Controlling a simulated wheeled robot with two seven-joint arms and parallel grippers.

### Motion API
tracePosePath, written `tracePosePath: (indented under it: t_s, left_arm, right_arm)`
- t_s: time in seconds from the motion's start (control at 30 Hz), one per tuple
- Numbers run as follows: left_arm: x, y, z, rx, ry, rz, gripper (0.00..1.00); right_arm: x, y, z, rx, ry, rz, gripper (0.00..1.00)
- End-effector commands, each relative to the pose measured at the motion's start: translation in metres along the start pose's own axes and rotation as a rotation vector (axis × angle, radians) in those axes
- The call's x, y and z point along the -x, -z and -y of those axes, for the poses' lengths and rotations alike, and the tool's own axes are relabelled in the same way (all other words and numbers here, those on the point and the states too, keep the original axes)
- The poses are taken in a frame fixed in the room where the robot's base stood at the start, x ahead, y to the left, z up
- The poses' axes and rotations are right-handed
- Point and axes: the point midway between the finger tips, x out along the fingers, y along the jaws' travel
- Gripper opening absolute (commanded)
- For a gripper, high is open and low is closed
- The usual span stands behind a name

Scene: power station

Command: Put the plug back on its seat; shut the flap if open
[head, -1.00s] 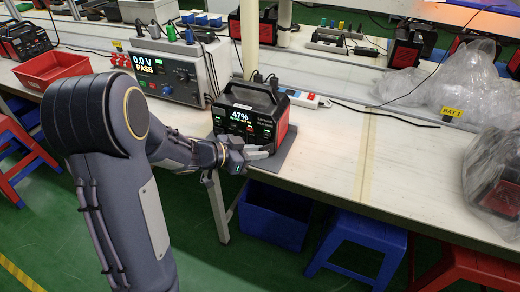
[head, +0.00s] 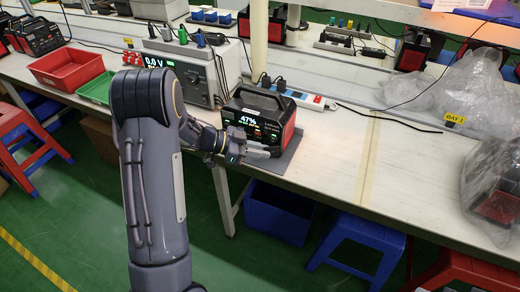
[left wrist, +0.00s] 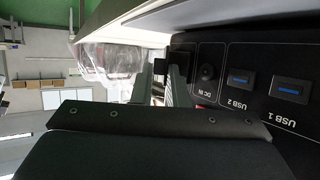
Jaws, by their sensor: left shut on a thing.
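The power station (head: 285,125) is a black box with red sides and a top handle, showing 47% on its front. It stands on a grey mat (head: 283,163) near the bench's front edge. My left gripper (head: 266,151) is at its lower front. In the left wrist view the fingers (left wrist: 172,82) are shut on a small black piece (left wrist: 160,67), apparently the plug, close to the panel. The round DC IN socket (left wrist: 208,71) is uncovered beside them, with USB 2 (left wrist: 240,80) and USB 1 (left wrist: 289,89) further right. I cannot make out a flap. My right gripper is out of view.
A tester box (head: 190,70) stands left behind the power station. A red bin (head: 66,68) and green tray (head: 97,88) lie left. A power strip (head: 310,99) with plugs is behind. Bare bench (head: 340,150) lies right; plastic-wrapped goods (head: 490,180) stand further right.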

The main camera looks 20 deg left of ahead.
Motion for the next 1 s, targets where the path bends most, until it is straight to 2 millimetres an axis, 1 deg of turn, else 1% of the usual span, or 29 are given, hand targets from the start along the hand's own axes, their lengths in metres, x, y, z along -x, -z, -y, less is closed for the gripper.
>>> tracePosePath:
  t_s: [0.03,0.17,0.2,0.3,0.33,0.77,0.87,1.0]
  left_arm:
    - [-0.002,-0.002,-0.003,0.002,-0.009,0.003,0.0]
    - [-0.002,-0.002,-0.003,0.002,-0.01,0.003,0.0]
    - [-0.002,-0.002,-0.003,0.003,-0.009,0.003,0.17]
    - [-0.002,-0.002,-0.003,0.003,-0.007,0.003,0.3]
    - [-0.002,-0.002,-0.003,0.002,-0.007,0.003,0.33]
    - [-0.001,-0.001,-0.001,0.003,0.008,0.0,0.33]
    - [-0.002,-0.002,-0.003,0.016,0.042,0.0,0.33]
    - [-0.006,-0.004,-0.011,0.057,0.143,-0.004,0.33]
  right_arm:
    - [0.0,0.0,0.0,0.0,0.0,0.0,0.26]
    - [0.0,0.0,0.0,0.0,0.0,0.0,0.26]
    - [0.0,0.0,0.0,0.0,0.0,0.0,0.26]
    - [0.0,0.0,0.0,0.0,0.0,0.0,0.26]
    - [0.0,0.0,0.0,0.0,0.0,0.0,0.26]
    - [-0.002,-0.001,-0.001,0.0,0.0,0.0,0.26]
    - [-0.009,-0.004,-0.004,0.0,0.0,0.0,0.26]
    - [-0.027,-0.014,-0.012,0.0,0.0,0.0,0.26]
